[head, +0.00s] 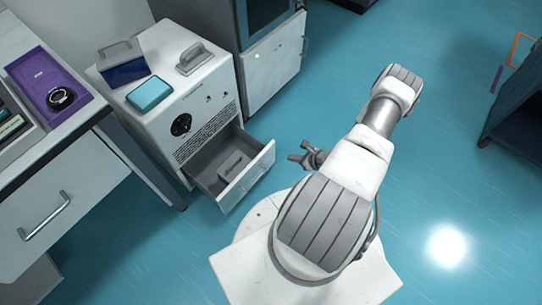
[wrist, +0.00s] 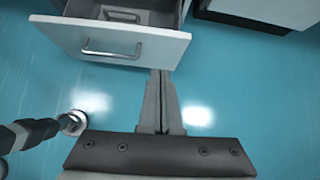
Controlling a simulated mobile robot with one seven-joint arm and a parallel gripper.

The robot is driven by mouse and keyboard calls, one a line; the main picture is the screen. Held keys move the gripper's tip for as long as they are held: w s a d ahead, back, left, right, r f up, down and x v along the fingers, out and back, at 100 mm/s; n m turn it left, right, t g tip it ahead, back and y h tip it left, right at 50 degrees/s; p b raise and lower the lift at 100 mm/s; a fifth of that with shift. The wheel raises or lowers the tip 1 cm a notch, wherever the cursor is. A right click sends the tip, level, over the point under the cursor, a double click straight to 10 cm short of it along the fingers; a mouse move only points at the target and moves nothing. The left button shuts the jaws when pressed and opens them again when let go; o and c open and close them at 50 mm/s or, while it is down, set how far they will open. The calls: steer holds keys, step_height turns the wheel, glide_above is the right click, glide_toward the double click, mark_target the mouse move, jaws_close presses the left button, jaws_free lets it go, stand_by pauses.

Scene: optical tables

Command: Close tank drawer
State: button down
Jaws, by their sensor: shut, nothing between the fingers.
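The tank drawer (head: 250,183) is pulled out from the lower front of a white cabinet-like tank unit (head: 209,92) in the head view. A grey handle-like piece lies inside it, and a bar handle is on its front. The drawer front (wrist: 150,42) with its handle (wrist: 112,50) also shows at the top of the wrist view. My gripper (wrist: 162,72) is shut and empty, its fingertips close to the right end of the drawer front; I cannot tell whether they touch.
A blue box (head: 124,69) and a teal box (head: 149,93) sit on the tank unit. A bench with a drawer (head: 60,200) stands at left, a grey cabinet (head: 274,65) behind.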

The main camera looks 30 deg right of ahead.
steer(key=f, duration=0.2)
steer(key=b, duration=0.6)
glide_toward(266, 153)
steer(key=shift+m, duration=0.3)
steer(key=x, duration=0.5)
steer(key=shift+s+a+f, duration=0.1)
steer(key=shift+s+f, duration=0.15)
steer(key=shift+f, duration=0.25)
steer(key=shift+w+a+r, duration=0.1)
steer(key=shift+w+a, duration=0.05)
steer(key=shift+w, duration=0.3)
steer(key=shift+w, duration=0.15)
